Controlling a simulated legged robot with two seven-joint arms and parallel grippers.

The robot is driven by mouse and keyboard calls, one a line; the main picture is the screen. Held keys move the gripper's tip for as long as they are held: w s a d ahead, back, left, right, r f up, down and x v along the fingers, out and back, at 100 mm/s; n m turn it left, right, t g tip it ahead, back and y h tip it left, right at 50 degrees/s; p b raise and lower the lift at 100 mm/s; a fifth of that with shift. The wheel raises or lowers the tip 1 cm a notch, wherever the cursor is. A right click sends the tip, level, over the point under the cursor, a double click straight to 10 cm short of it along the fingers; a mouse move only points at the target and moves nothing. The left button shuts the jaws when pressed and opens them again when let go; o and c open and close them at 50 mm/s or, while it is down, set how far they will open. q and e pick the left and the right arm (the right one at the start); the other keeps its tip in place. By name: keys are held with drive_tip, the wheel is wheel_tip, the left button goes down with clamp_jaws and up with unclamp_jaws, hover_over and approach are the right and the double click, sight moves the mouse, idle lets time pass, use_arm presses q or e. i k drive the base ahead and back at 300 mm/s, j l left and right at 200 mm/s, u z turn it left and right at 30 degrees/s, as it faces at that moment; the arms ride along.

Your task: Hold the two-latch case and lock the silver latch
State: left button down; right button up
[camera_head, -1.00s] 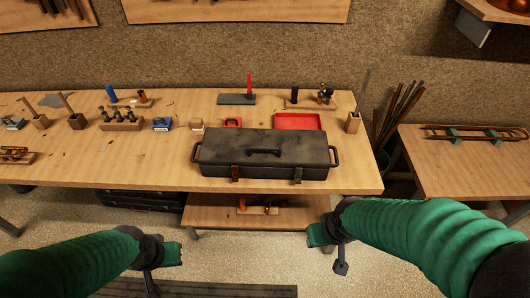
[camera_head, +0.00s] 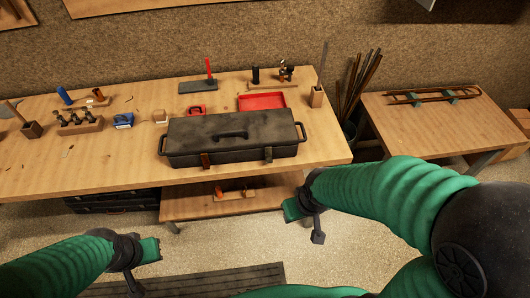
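The long dark grey case (camera_head: 190,130) lies shut on the workbench near its front edge, with a handle on its lid and one at each end. On its front, a copper-brown latch (camera_head: 206,160) is at the left and a silver-grey latch (camera_head: 268,154) at the right. They are too small to tell whether they are locked. My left gripper (camera_head: 150,250) is low at the left, in front of the bench and apart from the case. My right gripper (camera_head: 291,210) is in front of the bench, below and right of the silver latch, touching nothing visible. Neither gripper's opening can be made out.
Behind the case are a red tray (camera_head: 262,102), a small red item (camera_head: 196,111) and a dark plate (camera_head: 198,87) with a red upright. A lower shelf (camera_head: 180,207) sits under the bench (camera_head: 330,150). A second table (camera_head: 430,125) stands right, beyond a bin of rods (camera_head: 360,90).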

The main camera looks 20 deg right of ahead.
sight(268, 150)
drive_tip(key=i+j, duration=0.3)
drive_tip(key=i+j+z, duration=0.1)
drive_tip(key=z, duration=0.35)
drive_tip(key=j+z, duration=0.2)
drive_tip(key=z, duration=0.25)
drive_tip(key=j+z, duration=0.25)
drive_tip(key=z, duration=0.2)
drive_tip(key=j+z, duration=0.2)
drive_tip(key=z, duration=0.25)
drive_tip(key=i+j, duration=0.05)
